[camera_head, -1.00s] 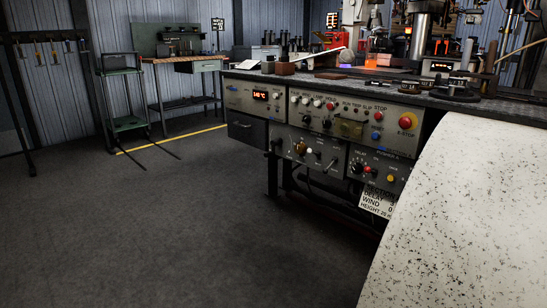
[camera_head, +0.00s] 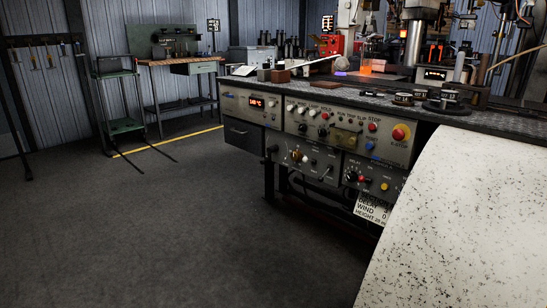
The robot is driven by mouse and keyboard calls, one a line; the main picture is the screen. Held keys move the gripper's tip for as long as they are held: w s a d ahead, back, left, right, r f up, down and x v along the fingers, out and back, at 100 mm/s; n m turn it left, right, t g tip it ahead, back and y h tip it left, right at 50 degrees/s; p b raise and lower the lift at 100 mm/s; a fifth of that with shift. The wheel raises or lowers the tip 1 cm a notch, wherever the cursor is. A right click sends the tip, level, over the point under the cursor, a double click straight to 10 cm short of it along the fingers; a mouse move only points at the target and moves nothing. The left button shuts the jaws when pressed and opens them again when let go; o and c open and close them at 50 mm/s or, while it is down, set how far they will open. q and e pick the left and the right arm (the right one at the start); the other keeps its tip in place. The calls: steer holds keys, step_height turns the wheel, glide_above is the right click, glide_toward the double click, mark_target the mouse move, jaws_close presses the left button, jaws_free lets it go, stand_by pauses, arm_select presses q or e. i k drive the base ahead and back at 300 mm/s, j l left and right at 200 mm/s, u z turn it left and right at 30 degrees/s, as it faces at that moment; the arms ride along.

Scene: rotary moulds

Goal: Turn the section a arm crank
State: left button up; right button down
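The machine's control front (camera_head: 335,128) stands in the middle and right, under a dark worktop. It has two rows of grey panels with knobs, buttons and a red E-stop (camera_head: 398,134). A small light lever-like handle (camera_head: 326,171) sticks out of the lower panel. I cannot tell whether it is the section a arm crank, as the small labels are unreadable. A white placard (camera_head: 374,208) hangs below the panels, partly covered at its right. Neither of my grippers is in view.
A large white speckled curved surface (camera_head: 465,220) covers the lower right, close to the camera; I cannot tell what it is. Dark stacked discs (camera_head: 447,105) lie on the worktop. A workbench (camera_head: 155,62) and green cart (camera_head: 122,125) stand behind.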

mark_target(271, 149)
steer(key=i+j+z, duration=0.15)
steer(key=z, duration=0.3)
steer(key=i+j+z, duration=0.15)
steer(key=z, duration=0.35)
steer(key=i+j, duration=0.2)
steer(key=i+j+z, duration=0.15)
steer(key=j, duration=0.3)
steer(key=i+j, duration=0.2)
steer(key=j, duration=0.15)
steer(key=i+j+z, duration=0.15)
steer(key=j, duration=0.2)
steer(key=i+j, duration=0.15)
steer(key=j, duration=0.2)
steer(key=i, duration=0.25)
steer(key=j+z, duration=0.05)
